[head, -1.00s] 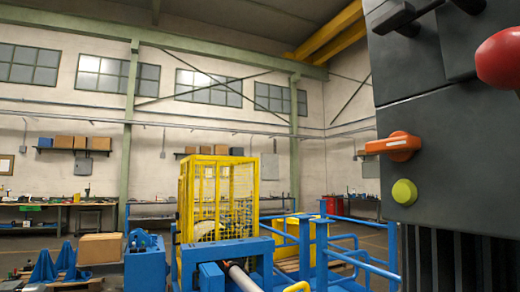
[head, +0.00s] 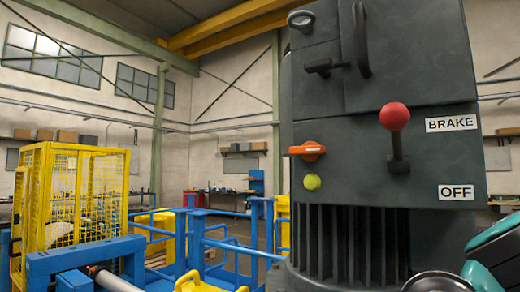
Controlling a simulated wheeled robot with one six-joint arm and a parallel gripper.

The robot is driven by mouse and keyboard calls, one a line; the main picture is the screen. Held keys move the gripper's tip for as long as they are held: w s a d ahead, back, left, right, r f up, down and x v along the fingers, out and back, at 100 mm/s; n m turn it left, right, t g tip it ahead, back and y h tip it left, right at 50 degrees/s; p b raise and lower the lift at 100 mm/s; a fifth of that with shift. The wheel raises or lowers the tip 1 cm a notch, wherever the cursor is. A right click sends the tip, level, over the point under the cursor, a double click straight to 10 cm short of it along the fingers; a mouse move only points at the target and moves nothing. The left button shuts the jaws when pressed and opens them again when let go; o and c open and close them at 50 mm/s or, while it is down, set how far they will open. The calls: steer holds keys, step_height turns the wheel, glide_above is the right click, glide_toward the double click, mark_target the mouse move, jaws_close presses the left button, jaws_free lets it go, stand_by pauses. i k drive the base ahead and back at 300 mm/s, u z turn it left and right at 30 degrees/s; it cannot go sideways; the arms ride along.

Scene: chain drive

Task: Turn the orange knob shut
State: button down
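The orange knob (head: 308,150) sits on the front of a dark grey machine cabinet (head: 350,210), near its left edge. Its handle lies about level, pointing left. A yellow-green button (head: 312,182) is just below it. My gripper's fingers are not in view, and nothing touches the knob. A teal and dark rounded part, seemingly of my arm, shows at the lower right corner, apart from the knob.
A red-ball lever (head: 395,117) stands out right of the knob, beside BRAKE and OFF labels. Black handles (head: 361,40) stick out above. Blue railings (head: 215,240) and a yellow cage (head: 75,210) stand at left. The space before the knob looks clear.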

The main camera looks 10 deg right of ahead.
mark_target(310, 151)
steer(key=z, duration=2.8)
steer(key=k, duration=1.15)
steer(key=u, duration=2.5)
